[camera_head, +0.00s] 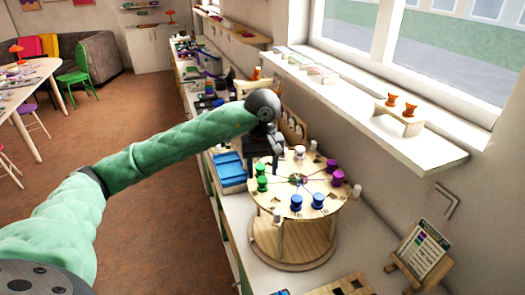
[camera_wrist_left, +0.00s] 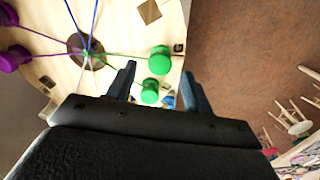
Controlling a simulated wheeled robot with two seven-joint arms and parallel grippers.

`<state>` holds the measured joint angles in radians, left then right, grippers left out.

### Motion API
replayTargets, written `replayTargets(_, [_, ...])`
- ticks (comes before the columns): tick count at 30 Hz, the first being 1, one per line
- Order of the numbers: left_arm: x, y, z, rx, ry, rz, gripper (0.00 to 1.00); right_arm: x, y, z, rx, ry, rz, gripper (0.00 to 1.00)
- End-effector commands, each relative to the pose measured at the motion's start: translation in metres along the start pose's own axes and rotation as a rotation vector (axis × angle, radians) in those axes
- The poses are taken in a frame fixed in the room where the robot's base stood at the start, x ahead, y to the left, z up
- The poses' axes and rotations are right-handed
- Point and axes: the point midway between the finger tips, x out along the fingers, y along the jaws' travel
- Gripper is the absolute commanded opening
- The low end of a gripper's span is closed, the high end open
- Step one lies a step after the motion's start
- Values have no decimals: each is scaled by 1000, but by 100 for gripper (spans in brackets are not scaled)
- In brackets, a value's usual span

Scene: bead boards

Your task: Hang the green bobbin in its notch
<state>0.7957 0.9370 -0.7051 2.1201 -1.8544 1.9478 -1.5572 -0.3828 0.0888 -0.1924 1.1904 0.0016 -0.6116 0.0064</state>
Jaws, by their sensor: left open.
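The round wooden bead board (camera_head: 290,215) stands on the counter, with coloured threads running to its centre. Two green bobbins sit at its left edge, one (camera_head: 262,184) nearer the camera and one (camera_head: 262,169) just behind it. In the left wrist view they are the upper green bobbin (camera_wrist_left: 159,60) and the lower green bobbin (camera_wrist_left: 150,92). My left gripper (camera_head: 263,165) is over this edge, fingers pointing down. Its open fingers (camera_wrist_left: 159,72) appear on either side of the green bobbins in the wrist view. I cannot tell whether they touch. My right gripper is out of view.
Blue bobbins (camera_head: 297,202) stand at the board's front and purple bobbins (camera_head: 337,177) at its right. A blue tray (camera_head: 230,170) lies left of the board. A small easel card (camera_head: 422,250) stands at front right. A window shelf (camera_head: 370,110) overhangs behind.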

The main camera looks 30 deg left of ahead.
Motion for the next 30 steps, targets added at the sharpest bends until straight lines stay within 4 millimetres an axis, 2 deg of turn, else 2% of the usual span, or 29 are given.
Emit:
replayTargets(6, [-27,0,0,1,4,2,52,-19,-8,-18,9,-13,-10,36])
replayTargets(15, [-57,0,-1,0,3,1,52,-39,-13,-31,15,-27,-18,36])
replayTargets(24, [-72,0,0,1,1,0,52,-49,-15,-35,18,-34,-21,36])
replayTargets(30, [-74,0,0,0,0,-1,52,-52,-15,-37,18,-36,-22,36])
